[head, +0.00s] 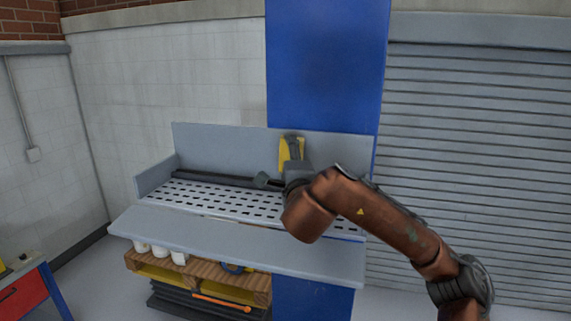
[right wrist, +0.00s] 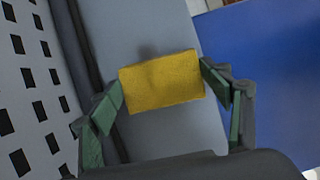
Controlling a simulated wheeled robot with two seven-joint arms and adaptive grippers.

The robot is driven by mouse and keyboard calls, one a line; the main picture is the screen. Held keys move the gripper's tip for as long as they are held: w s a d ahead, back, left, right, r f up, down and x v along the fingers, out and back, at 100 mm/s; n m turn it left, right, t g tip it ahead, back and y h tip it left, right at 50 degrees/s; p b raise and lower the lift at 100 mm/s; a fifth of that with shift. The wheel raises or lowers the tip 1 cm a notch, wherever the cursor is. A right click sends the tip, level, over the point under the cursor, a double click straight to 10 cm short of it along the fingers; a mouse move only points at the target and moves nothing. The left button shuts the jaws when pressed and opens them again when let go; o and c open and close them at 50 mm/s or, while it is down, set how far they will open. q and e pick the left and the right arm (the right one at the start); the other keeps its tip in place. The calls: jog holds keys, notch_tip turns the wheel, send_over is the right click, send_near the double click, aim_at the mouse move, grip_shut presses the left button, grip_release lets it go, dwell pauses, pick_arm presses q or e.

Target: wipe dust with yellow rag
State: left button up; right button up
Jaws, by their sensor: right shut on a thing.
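The yellow rag (head: 291,150) is a small block-like pad in front of the grey back panel (head: 220,146) of the bench. It also shows in the right wrist view (right wrist: 162,82), held between the two green-padded fingers. My right gripper (head: 293,165) is shut on the rag; its wrist partly hides it in the head view. A faint dark smudge (right wrist: 148,50), possibly dust, lies on the grey panel just beyond the rag's upper edge in the right wrist view. I cannot tell whether the rag touches the panel. My left gripper is not in view.
The slotted grey bench top (head: 215,200) lies below, with a dark bar along its back. A blue column (head: 325,60) rises behind. A wooden pallet (head: 200,275) with white rolls sits under the bench. A red cabinet (head: 25,300) stands at lower left.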

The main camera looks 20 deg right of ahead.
jog(key=shift+w+f, duration=0.1)
jog(key=shift+w+a, duration=0.6)
jog(key=shift+a, duration=0.2)
jog(key=shift+w+a, duration=0.6)
jog(key=shift+a, duration=0.15)
jog(key=shift+s+b, duration=0.1)
jog(key=shift+b, duration=0.2)
jog(key=shift+s+a+b, duration=0.5)
jog(key=shift+s+a, duration=0.05)
jog(key=shift+s, duration=0.25)
jog(key=shift+s+a+b, duration=0.45)
jog(key=shift+s+a, duration=0.1)
jog(key=shift+s, duration=0.25)
jog(key=shift+s+a+b, duration=0.5)
jog(key=shift+s+a, duration=0.05)
jog(key=shift+s, duration=0.25)
